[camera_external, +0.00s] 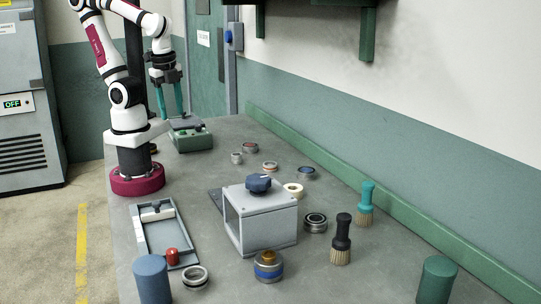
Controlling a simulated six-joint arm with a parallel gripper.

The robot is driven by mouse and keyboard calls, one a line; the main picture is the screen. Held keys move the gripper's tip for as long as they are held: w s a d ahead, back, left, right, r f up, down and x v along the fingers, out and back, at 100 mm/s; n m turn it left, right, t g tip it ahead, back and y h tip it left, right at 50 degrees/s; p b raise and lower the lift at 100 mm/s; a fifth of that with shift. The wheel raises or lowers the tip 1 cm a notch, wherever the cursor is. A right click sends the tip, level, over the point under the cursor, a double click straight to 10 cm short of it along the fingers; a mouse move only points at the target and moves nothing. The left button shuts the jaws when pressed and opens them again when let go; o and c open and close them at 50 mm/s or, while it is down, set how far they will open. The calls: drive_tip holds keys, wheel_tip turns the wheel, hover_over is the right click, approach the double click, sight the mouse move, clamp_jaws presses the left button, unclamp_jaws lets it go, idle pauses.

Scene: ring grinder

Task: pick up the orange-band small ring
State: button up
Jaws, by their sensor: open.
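A small ring with an orange-pink band (270,167), likely the orange-band one, lies on the grey table right of the green box. Its exact colour is hard to tell at this size. My gripper (174,114) has long teal fingers pointing down and is open, with nothing visible between them. It is above and beside the green box (192,140), well left of and behind that ring.
Other small rings lie close by: a pale one (236,158), a dark reddish one (250,148), a blue one (306,173) and a cream one (293,189). A grey open-frame block with a blue knob (262,221) stands nearer the camera. Two brushes (366,205) (341,240) stand at right.

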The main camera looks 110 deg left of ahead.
idle(0.3)
drive_tip(key=o, duration=0.7)
